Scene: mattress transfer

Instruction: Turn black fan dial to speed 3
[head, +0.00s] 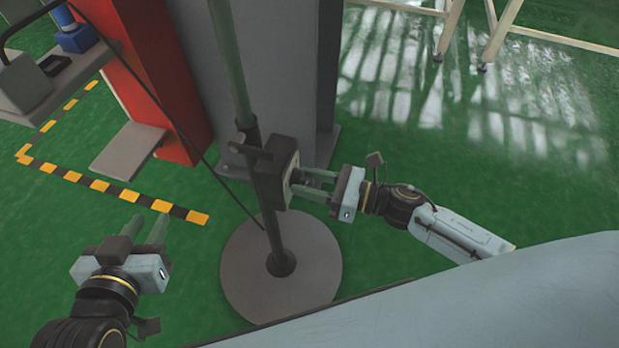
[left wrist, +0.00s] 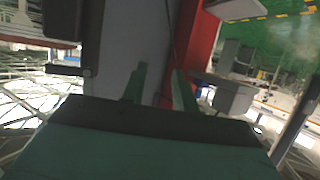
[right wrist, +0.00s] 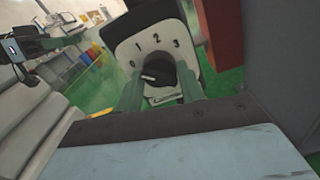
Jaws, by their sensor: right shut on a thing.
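The fan's black control box (head: 272,170) is mounted on a dark pole above a round grey base (head: 280,270). In the right wrist view its pale face (right wrist: 152,47) carries the marks 0, 1, 2 and 3, with the black dial (right wrist: 157,70) below them. My right gripper (head: 305,187) reaches the box from the right, its green fingers on either side of the dial and shut on it. The dial's exact pointing is hard to read. My left gripper (head: 157,232) is open and empty at the lower left, apart from the fan.
A grey column (head: 262,70) and a red panel (head: 150,70) stand behind the fan. A black cable (head: 200,150) hangs left of the pole. Yellow and black tape (head: 100,185) marks the green floor.

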